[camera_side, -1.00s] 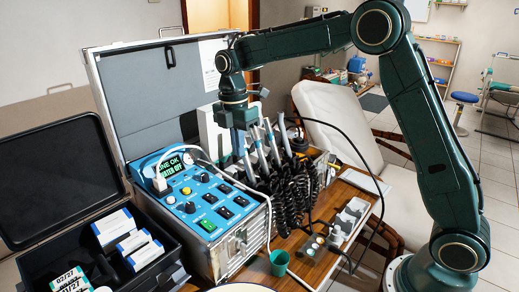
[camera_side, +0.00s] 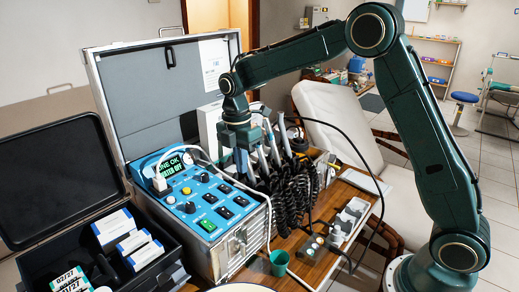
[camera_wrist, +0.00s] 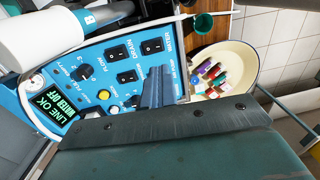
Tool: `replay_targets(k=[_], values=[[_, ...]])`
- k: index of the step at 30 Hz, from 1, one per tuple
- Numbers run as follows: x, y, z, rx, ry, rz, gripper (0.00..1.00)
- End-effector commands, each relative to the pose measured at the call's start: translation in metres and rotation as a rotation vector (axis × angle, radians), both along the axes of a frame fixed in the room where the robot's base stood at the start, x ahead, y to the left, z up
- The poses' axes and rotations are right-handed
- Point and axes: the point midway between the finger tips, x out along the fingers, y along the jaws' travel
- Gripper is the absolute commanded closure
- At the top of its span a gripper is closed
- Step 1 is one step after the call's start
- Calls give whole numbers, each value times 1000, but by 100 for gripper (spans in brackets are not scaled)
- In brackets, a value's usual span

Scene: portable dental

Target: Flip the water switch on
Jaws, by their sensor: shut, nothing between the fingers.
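The blue control panel (camera_side: 185,185) of the dental unit carries several black rocker switches (camera_side: 224,188), knobs and a green rocker (camera_side: 208,225). Its display (camera_side: 171,167) reads "LINE OK" and "WATER OFF". In the wrist view the display (camera_wrist: 58,108) is at lower left. A black rocker (camera_wrist: 152,46) there has a small, hard-to-read label that may say WATER; another rocker (camera_wrist: 118,55) is beside the word DRAIN. My gripper (camera_wrist: 157,72) is shut and empty, its fingers over the panel's edge area, covering part of it. Contact with a switch cannot be told.
Handpieces (camera_side: 272,145) with black coiled hoses (camera_side: 290,195) stand right of the panel. A white plug and cable (camera_side: 160,182) cross it. The open case lid (camera_side: 165,95) rises behind. A green cup (camera_side: 279,262) and a cream bowl (camera_wrist: 235,62) are near the unit.

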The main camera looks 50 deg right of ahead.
Motion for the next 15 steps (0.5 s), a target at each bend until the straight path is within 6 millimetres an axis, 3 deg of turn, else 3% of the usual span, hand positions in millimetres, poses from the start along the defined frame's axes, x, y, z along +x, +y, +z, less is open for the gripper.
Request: replay_targets(k=[15], values=[[-6, 0, -76, 0, 3, 0, 100]])
